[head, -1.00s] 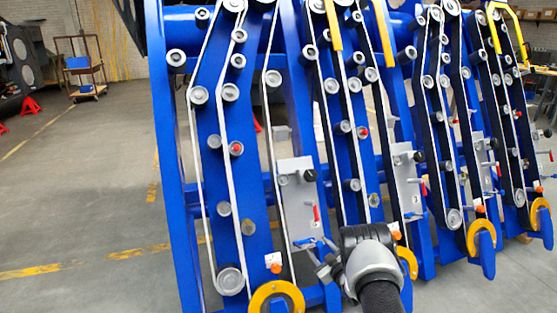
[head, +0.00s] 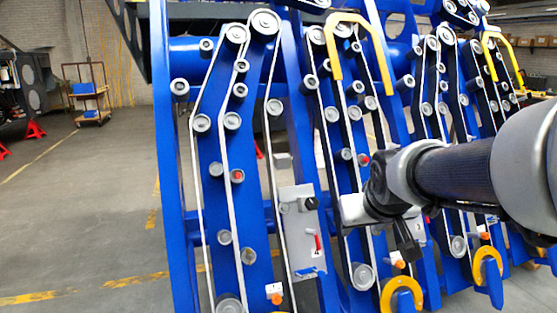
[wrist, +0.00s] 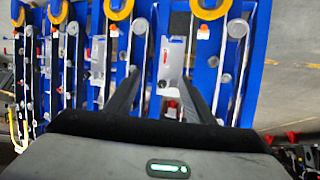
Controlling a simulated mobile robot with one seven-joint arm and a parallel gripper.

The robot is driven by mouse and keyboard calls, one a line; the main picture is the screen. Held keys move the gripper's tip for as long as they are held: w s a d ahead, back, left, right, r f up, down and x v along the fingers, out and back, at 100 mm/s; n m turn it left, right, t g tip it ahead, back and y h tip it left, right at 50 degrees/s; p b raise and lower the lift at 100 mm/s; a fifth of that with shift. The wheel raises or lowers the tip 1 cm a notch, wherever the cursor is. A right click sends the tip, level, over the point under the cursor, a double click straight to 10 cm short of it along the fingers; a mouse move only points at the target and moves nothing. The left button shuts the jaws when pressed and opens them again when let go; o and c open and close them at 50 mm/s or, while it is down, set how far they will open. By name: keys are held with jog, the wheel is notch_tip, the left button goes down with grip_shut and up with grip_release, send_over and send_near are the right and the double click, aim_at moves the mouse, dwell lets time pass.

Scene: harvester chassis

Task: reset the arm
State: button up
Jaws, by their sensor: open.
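My gripper (wrist: 160,77) shows in the wrist view with its two black fingers apart and nothing between them. Behind the fingers are the blue chassis frames, which appear upside down there. In the head view my arm reaches in from the right edge, and its wrist end is in front of the middle frames of the blue harvester chassis (head: 180,235). The fingers cannot be made out clearly in the head view. I cannot tell how close the arm is to the chassis, and no contact is visible.
The chassis carries belts, rollers, yellow handles (head: 336,45), yellow rings (head: 401,293) and grey plates with small red levers (head: 318,243). A wheeled cart (head: 90,95) and red stands (head: 36,130) are at the back left. The floor (head: 85,220) at left is clear.

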jog(key=s+a+f+g, duration=0.1)
jog(key=s+a, duration=0.1)
jog(key=s, duration=0.8)
jog(key=s+a+f+g, duration=0.1)
jog(key=s+a+g, duration=0.1)
jog(key=s, duration=0.8)
notch_tip(320, 180, up, 28)
jog(key=p, duration=2.8)
jog(key=shift+s+d+m+y, duration=0.2)
jog(key=shift+s+m+y, duration=0.1)
jog(key=shift+m+y, duration=0.1)
jog(key=shift+d, duration=0.1)
